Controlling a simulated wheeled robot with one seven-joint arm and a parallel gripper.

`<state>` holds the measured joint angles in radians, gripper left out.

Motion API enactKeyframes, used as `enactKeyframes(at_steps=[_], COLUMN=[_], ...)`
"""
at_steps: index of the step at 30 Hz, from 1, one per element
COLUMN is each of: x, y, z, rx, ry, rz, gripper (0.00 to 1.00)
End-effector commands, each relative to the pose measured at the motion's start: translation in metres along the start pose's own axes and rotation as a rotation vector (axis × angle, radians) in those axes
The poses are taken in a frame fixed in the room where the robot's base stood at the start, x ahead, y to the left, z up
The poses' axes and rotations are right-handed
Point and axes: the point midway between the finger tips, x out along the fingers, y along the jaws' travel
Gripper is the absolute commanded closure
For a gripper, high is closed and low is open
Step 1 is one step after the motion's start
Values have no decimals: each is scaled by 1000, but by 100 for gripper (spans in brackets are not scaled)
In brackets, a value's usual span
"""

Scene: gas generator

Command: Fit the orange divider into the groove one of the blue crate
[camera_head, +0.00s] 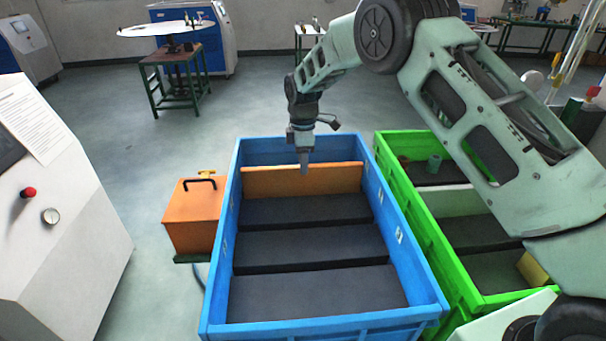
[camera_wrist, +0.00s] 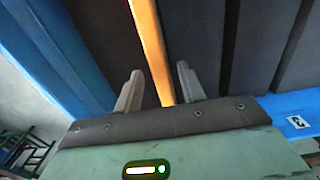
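The orange divider (camera_head: 265,181) stands upright across the far part of the blue crate (camera_head: 222,235), spanning nearly its full width. The crate floor has dark panels separated by black crosswise grooves; I cannot see the divider's bottom edge clearly enough to tell how deep it sits. My gripper (camera_head: 304,170) points down at the divider's top edge, near its middle. In the wrist view, the two fingers of my gripper (camera_wrist: 158,88) are apart, with the divider (camera_wrist: 150,45) running between them and a gap on each side.
An orange box (camera_head: 195,215) with a black handle stands left of the blue crate. A white console (camera_head: 75,220) is at far left.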

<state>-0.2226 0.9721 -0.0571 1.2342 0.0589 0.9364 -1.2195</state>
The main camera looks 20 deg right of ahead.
Motion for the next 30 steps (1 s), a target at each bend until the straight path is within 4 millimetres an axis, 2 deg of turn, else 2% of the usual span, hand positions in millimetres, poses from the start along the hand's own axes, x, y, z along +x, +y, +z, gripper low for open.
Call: enactKeyframes(at_steps=[3, 9, 12, 20, 23, 25, 29, 30], x=[-24, -58, -68, -78, -89, -99, -118, -123], y=[1, 1, 0, -7, -28, -55, -120, -141], z=[0, 0, 0, -4, -15, -27, -47, -52], rx=[0, 0, 0, 11, 51, 94, 196, 228], ry=[3, 2, 1, 7, 27, 47, 81, 88], rz=[4, 3, 1, -2, -9, -18, -41, -47], gripper=[60, 60, 60, 60, 60, 60, 60, 60])
